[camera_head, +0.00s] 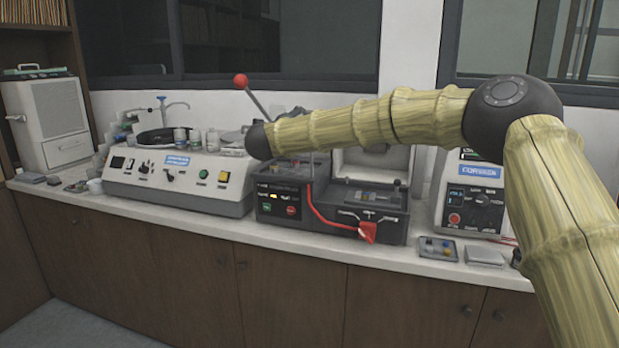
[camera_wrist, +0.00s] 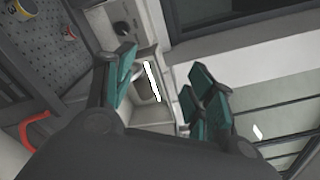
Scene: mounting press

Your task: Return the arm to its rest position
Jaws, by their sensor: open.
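My arm (camera_head: 420,112) reaches across the upper right of the head view, bent at a dark elbow joint, with its far end pointing left above the mounting press. The press (camera_head: 330,212) is a dark box unit on the counter with lit controls, a red cable or strap in front and an open top area. My gripper is hidden in the head view behind the dark end joint. In the wrist view my gripper (camera_wrist: 166,88) is open, its teal-padded fingers apart with nothing held between them. A pale box-like unit and window frame lie beyond the fingers.
A grinder-polisher (camera_head: 178,178) with bottles stands left of the press, and a control unit (camera_head: 474,198) stands right. A red-balled lever (camera_head: 241,81) rises behind the press. A small tray (camera_head: 438,249) lies on the counter at right. Windows are behind; floor in front is clear.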

